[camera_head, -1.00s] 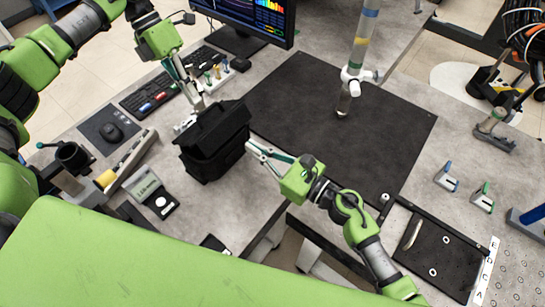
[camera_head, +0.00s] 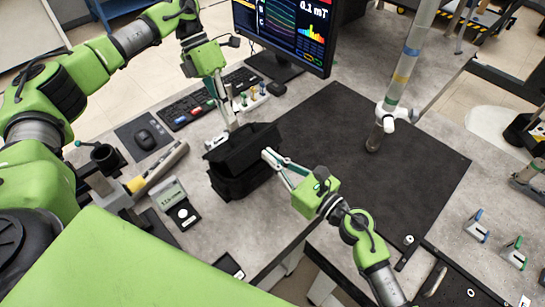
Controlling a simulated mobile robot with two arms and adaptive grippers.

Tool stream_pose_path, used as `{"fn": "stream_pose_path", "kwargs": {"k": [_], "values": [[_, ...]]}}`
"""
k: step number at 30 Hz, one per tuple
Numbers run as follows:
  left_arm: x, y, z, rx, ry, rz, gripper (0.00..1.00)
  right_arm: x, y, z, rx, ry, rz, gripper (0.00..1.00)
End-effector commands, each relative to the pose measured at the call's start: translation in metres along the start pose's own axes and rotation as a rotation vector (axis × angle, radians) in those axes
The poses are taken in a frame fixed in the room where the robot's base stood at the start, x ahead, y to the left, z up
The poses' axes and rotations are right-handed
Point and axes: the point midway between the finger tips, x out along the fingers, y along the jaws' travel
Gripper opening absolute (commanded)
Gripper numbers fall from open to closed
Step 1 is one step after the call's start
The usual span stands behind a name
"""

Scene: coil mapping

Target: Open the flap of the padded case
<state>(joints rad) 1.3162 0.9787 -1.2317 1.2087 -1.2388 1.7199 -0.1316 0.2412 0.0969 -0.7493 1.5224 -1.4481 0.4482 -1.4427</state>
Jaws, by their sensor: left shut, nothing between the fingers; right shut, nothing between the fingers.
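The padded case (camera_head: 238,180) is black and stands on the grey table, left of the dark mat. Its flap (camera_head: 250,146) is the dark upper part; I cannot tell clearly how far it is raised. My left gripper (camera_head: 232,127) points down at the far upper edge of the case, shut, with its tips close to the flap. My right gripper (camera_head: 267,154) is shut and empty, its tips at the right side of the case near the flap. Whether either touches the fabric is hard to tell.
A keyboard (camera_head: 188,110), a mouse (camera_head: 145,139) and a small rack with coloured pieces (camera_head: 250,98) lie behind the case. A small open instrument box (camera_head: 172,198) is to its left.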

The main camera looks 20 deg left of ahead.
Motion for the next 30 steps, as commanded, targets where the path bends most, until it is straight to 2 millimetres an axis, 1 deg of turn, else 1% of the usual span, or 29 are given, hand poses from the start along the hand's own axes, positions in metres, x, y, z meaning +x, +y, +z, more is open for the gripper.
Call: {"fn": "stream_pose_path", "kwargs": {"k": [27, 28, 29, 30], "values": [[0.0000, 0.0000, 0.0000, 0.000, 0.000, 0.000, 0.00, 0.0000, 0.0002, -0.0002, 0.000, 0.000, 0.000, 0.00], [0.0000, 0.0000, 0.0000, 0.000, 0.000, 0.000, 0.01, 0.0000, 0.0002, -0.0002, 0.000, 0.000, 0.000, 0.00], [0.0000, 0.0000, 0.0000, 0.000, 0.000, 0.000, 0.09, 0.0000, 0.0002, -0.0002, 0.000, 0.000, 0.000, 0.00], [0.0000, 0.0000, 0.0000, 0.000, 0.000, 0.000, 0.19, 0.0000, 0.0002, -0.0002, 0.000, 0.000, 0.000, 0.00]]}}
